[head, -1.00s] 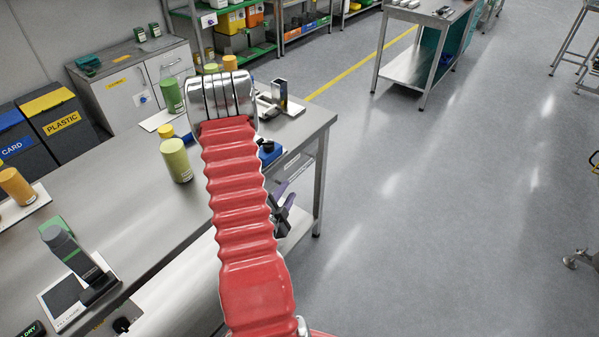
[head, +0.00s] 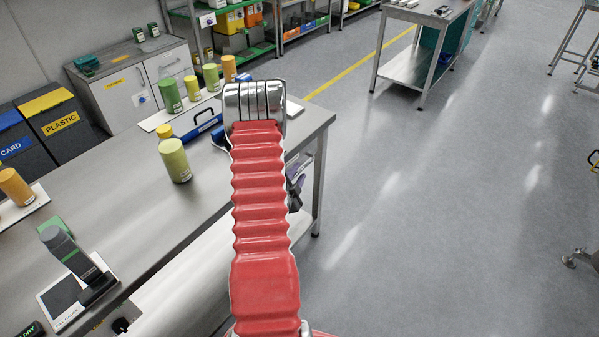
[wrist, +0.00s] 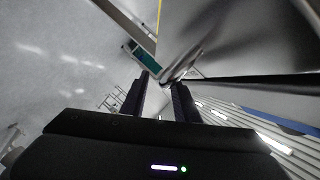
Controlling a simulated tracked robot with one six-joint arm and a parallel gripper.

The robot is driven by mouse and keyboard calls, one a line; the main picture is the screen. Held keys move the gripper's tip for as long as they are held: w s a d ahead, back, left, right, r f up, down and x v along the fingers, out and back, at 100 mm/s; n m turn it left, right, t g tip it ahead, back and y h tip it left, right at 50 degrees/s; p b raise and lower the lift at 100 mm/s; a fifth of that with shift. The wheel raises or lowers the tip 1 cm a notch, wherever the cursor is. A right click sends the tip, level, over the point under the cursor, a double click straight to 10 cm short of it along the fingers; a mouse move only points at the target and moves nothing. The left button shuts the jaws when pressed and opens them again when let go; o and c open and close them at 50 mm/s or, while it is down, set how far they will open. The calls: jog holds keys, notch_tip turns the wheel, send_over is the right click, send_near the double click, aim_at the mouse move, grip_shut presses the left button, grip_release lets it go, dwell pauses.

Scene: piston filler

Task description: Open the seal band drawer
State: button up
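No drawer that I can identify as the seal band drawer shows clearly in either view. In the wrist view my gripper (wrist: 162,88) has its two dark fingers apart, with a visible gap between them. A blurred, shiny metallic shape lies beyond the fingertips; I cannot tell what it is or how far off. In the head view my red-sleeved arm reaches over the right end of the steel bench (head: 120,215) and hides much of what is behind it. A dark, purplish part shows beside my arm below the bench's right edge, mostly hidden.
Green and yellow containers (head: 174,160) stand on the bench, with a blue-handled item (head: 205,122) behind them. A scanner-like device (head: 75,255) stands front left. Bins (head: 60,122) and a grey cabinet (head: 135,80) are beyond. The floor (head: 430,220) to the right is largely clear.

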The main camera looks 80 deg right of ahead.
jog(key=shift+x, duration=0.9)
grip_shut()
